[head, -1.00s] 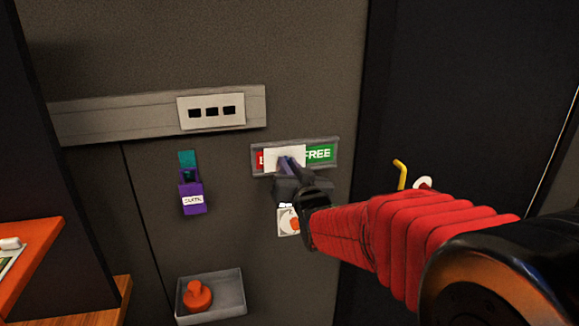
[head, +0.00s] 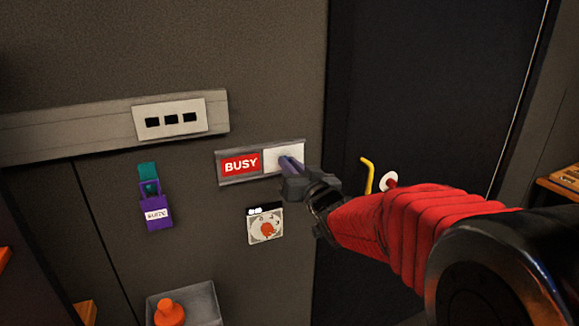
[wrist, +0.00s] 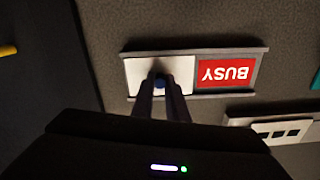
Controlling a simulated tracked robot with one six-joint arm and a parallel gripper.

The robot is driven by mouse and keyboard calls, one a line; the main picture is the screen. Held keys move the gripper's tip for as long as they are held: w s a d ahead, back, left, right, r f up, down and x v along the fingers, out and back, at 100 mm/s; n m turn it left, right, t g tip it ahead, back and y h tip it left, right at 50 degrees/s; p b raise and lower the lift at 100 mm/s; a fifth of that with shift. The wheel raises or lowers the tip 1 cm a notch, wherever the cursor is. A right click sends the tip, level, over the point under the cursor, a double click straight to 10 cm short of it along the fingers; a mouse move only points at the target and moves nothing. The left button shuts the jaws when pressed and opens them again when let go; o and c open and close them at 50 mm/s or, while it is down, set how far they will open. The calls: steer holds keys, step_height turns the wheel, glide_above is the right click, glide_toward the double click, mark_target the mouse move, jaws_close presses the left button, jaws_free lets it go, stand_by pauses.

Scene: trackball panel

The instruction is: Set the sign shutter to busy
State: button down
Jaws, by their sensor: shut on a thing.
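The sign (head: 226,181) is a grey framed rail on the dark wall in the head view. Its left half shows a red BUSY panel (head: 241,164). The white shutter (head: 279,153) covers the right half, and no FREE panel shows. My gripper (head: 287,163) is at the shutter, shut on its small blue knob (wrist: 160,82). In the wrist view the sign appears upside down, with the white shutter (wrist: 139,70) on the left and the red BUSY panel (wrist: 226,73) fully bare on the right.
A dial card (head: 265,227) is below the sign. A purple tagged holder (head: 157,205) hangs to the left, under a white plate with three dark slots (head: 169,119). A grey box with an orange knob (head: 169,312) is lower. A yellow hook (head: 366,175) is at right.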

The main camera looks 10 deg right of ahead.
steer(key=shift+d, duration=0.3)
steer(key=c, duration=1.7)
jaws_free()
steer(key=shift+c, duration=0.2)
steer(key=v, duration=1.3)
steer(key=shift+s, duration=0.35)
